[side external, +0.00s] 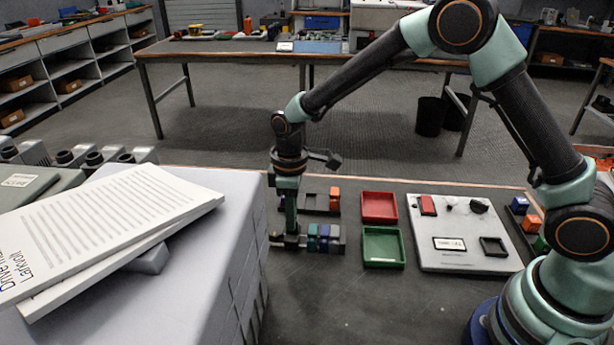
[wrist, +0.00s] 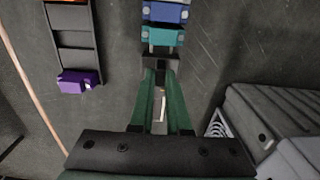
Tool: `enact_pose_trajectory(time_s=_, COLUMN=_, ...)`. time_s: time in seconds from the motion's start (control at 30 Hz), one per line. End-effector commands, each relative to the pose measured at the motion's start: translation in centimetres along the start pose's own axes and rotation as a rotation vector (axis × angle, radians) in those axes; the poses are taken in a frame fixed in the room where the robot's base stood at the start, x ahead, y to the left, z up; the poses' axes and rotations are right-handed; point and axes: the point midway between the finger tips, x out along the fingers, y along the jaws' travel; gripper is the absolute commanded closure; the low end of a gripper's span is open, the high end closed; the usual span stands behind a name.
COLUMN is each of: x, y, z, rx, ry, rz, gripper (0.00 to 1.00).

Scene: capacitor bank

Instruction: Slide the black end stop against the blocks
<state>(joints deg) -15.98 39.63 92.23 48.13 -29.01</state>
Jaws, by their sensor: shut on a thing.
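My gripper (side external: 291,236) points down at the left part of a grey rail (side external: 339,232). In the wrist view its green fingers (wrist: 160,75) are closed on the black end stop (wrist: 150,61). Past the end stop, a teal block (wrist: 162,37) and a blue block (wrist: 164,13) sit in line on the rail. A narrow gap shows between the end stop and the teal block. In the side view a row of several blocks (side external: 323,238) stands just right of my gripper. The fingers mostly hide the end stop there.
A second dark rack (wrist: 76,40) lies alongside, with a purple block (wrist: 76,82) at one end and an orange block (side external: 334,200) at the other. A red tray (side external: 379,193), a green tray (side external: 365,246) and a pale board (side external: 430,258) stand to the right. A grey case (side external: 215,265) is close on the left.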

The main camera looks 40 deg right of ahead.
Motion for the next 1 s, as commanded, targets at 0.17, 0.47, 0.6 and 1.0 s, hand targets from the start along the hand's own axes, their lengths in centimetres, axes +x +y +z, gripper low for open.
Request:
enact_pose_trajectory(time_s=0.17, x=-0.1, y=0.1, z=0.8, rx=0.001, ry=0.001, rz=0.0, gripper=1.0)
enact_pose_trajectory(time_s=0.47, x=-0.1, y=0.1, z=2.1, rx=0.002, ry=0.001, rz=0.001, gripper=1.0)
enact_pose_trajectory(time_s=0.6, x=-0.1, y=0.1, z=2.5, rx=0.001, ry=0.0, rz=0.0, gripper=1.0)
enact_pose_trajectory(time_s=1.0, x=-0.1, y=0.1, z=2.5, rx=0.001, ry=0.001, rz=0.0, gripper=0.68)
